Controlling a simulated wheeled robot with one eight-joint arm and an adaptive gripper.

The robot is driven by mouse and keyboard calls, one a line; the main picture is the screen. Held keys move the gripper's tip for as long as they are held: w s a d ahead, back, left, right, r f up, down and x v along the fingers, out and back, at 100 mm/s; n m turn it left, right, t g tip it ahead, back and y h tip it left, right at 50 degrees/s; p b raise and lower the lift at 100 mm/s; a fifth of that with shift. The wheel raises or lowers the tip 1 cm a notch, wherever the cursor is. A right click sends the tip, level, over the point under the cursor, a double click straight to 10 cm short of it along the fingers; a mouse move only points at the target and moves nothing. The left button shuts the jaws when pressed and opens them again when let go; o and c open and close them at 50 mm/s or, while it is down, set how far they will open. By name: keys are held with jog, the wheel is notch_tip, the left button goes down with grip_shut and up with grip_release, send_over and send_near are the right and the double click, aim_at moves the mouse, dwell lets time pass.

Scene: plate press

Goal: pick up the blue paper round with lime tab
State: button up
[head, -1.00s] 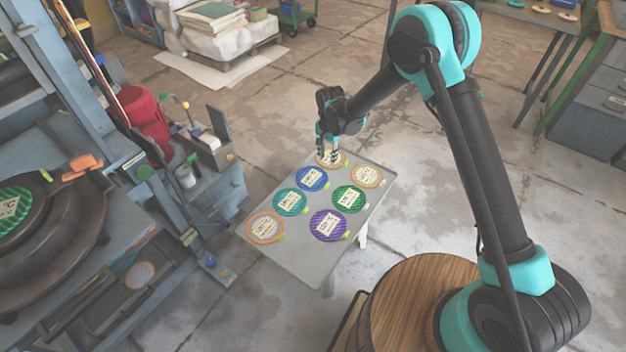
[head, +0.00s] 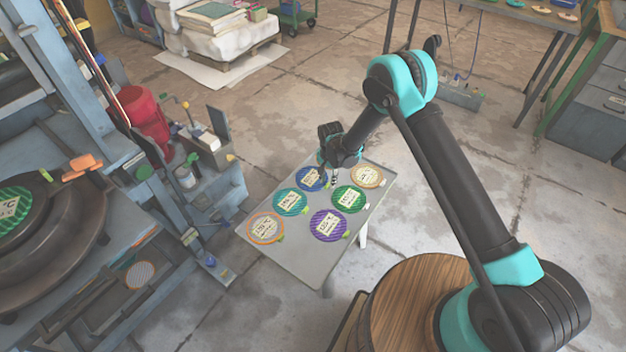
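The blue paper round (head: 309,182) lies on the grey table, in the back row, with a pale printed label on it. My gripper (head: 329,177) points down at its right edge, where its tab would be. The fingers cover part of that edge, and the tab's colour is too small to make out. I cannot tell whether the fingertips touch the round or the table. They are too small and dark to show whether they are open or shut. The round still lies flat on the table.
On the grey table (head: 290,258) lie a teal round (head: 290,202), a green round (head: 349,199), a purple round (head: 328,225) and two orange-rimmed rounds (head: 265,227) (head: 368,176). The press (head: 60,215) stands left. The table's front is bare.

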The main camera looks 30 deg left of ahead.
jog(key=shift+f, duration=0.65)
jog(key=shift+c, duration=0.5)
grip_shut()
jog(key=shift+r, duration=0.15)
